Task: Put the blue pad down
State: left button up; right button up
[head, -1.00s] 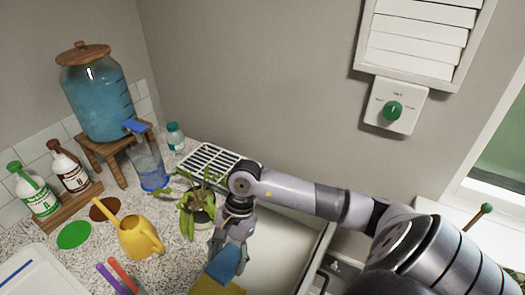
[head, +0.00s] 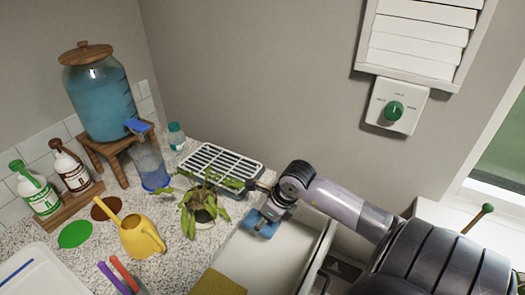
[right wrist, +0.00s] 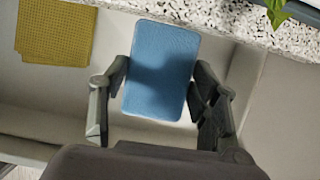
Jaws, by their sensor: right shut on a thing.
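My right gripper (head: 268,215) is shut on the blue pad (head: 260,225), above the pale basin (head: 257,260) to the right of the potted plant. In the right wrist view the blue pad (right wrist: 162,70) sits between the two fingers (right wrist: 160,88), gripped by its sides with its broad face towards the camera. The pad appears above the pale surface; the exact gap is hard to tell. My left gripper is not in view.
A yellow pad (head: 218,284) lies at the front left of the basin. The drooping plant (head: 203,208) and a slatted white rack (head: 215,168) are close to the gripper. A yellow watering can (head: 140,237) stands further left. The basin's middle is clear.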

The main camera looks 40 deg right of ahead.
aim_at(260, 252)
notch_tip(260, 252, down, 15)
jog(key=shift+r+p, duration=0.1)
jog(key=shift+p, duration=0.5)
jog(key=shift+f+b, duration=0.3)
jog(key=o, duration=0.7)
jog(key=shift+s+a, duration=0.1)
jog(key=o, duration=0.4)
jog(key=shift+f, duration=0.1)
jog(key=shift+r+p, duration=0.4)
jog(key=shift+r, duration=0.15)
jog(key=v, duration=1.1)
jog(key=shift+r+b, duration=0.4)
jog(key=shift+b, duration=0.05)
